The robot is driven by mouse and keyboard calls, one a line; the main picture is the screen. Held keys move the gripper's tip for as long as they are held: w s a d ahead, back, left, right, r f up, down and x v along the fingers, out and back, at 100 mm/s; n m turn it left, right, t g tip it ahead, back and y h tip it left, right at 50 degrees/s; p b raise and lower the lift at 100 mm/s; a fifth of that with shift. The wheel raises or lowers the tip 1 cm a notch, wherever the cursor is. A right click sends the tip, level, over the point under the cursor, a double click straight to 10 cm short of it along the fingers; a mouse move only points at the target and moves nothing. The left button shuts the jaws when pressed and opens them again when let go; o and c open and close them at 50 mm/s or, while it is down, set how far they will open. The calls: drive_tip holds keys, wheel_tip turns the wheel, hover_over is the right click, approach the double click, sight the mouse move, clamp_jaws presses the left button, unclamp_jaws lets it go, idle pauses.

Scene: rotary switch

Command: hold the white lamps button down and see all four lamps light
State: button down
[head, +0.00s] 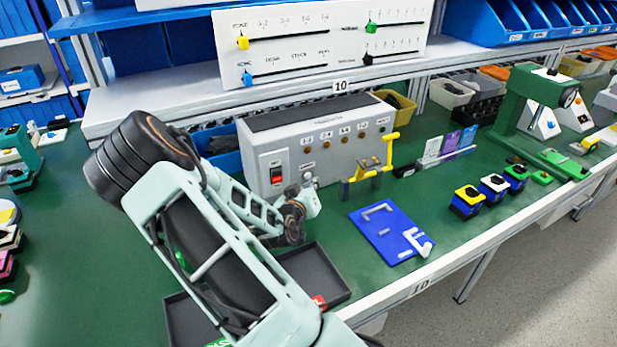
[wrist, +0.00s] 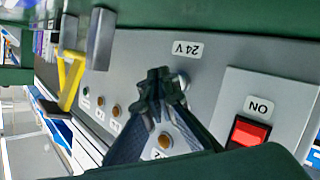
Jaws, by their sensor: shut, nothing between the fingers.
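A grey box (head: 330,155) has a row of small round amber-brown lamps (head: 345,131) on its front. The lamps look dull, with no clear glow. In the wrist view, several lamps (wrist: 116,110) show left of the fingers, and one is partly framed by them. A small pale round button (head: 307,176) sits on the box front, right of the red switch. In the wrist view, a pale round part (wrist: 181,77) lies right beside my fingertips. My gripper (wrist: 160,75) is shut and empty, its tips close to the panel; I cannot tell whether they touch or press it.
A red rocker switch (head: 277,176) is on the box; its ON label also shows in the wrist view. A yellow handle (head: 388,150) stands at the box's right. A blue plate (head: 390,232) and dark tray (head: 315,270) lie in front. Green bench surface is clear between them.

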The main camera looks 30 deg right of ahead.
drive_tip(key=shift+w, duration=0.1)
drive_tip(key=shift+w, duration=0.35)
drive_tip(key=shift+w+b, duration=0.3)
drive_tip(key=shift+w, duration=0.15)
idle(1.5)
drive_tip(key=shift+s, duration=0.1)
idle(0.9)
drive_tip(key=shift+s, duration=0.8)
drive_tip(key=shift+s, duration=0.1)
drive_tip(key=shift+s+a+b, duration=0.15)
drive_tip(key=shift+s+b, duration=0.25)
drive_tip(key=shift+s, duration=2)
drive_tip(key=shift+w, duration=0.1)
